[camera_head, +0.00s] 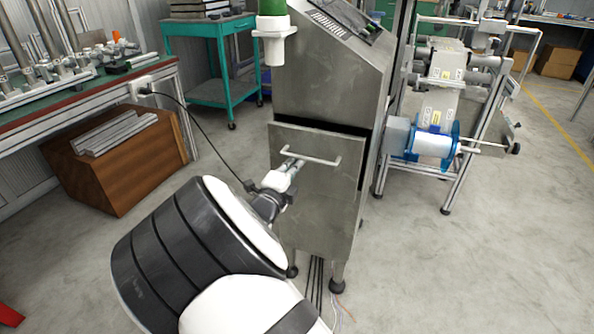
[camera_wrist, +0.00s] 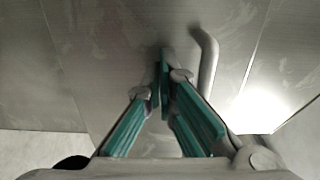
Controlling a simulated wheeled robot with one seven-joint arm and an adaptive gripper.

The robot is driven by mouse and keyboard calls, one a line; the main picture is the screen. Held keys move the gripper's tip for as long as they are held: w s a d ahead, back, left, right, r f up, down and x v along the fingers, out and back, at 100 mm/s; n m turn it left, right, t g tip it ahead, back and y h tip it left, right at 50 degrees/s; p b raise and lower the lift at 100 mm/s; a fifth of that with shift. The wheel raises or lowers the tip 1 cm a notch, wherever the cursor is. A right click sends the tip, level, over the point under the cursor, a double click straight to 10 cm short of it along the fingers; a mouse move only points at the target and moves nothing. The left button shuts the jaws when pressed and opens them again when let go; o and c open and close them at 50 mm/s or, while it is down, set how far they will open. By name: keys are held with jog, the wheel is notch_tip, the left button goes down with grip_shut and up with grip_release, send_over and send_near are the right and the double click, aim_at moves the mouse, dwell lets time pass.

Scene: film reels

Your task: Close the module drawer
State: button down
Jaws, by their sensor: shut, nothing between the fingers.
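The module drawer (camera_head: 325,205) is the lower grey metal front of a steel cabinet. A dark gap shows along its top edge, under the cabinet's upper body. Its bar handle (camera_head: 310,157) runs across the upper part of the front; it also shows in the wrist view (camera_wrist: 208,65), right of the fingers. My gripper (camera_head: 298,165) is at the drawer front, by the left part of the handle. In the wrist view my gripper (camera_wrist: 163,65) has its fingertips together with nothing between them, in front of the metal panel. Whether the tips touch the panel I cannot tell.
The steel cabinet (camera_head: 320,80) stands on legs, with cables below it. A workbench (camera_head: 160,85) with a brown box (camera_head: 120,160) stands at left, and a teal cart (camera_head: 205,60) behind. A reel stand (camera_head: 435,140) is at right. Floor is clear at lower right.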

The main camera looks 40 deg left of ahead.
jog(key=x, duration=0.5)
jog(key=shift+r, duration=0.1)
dwell(0.4)
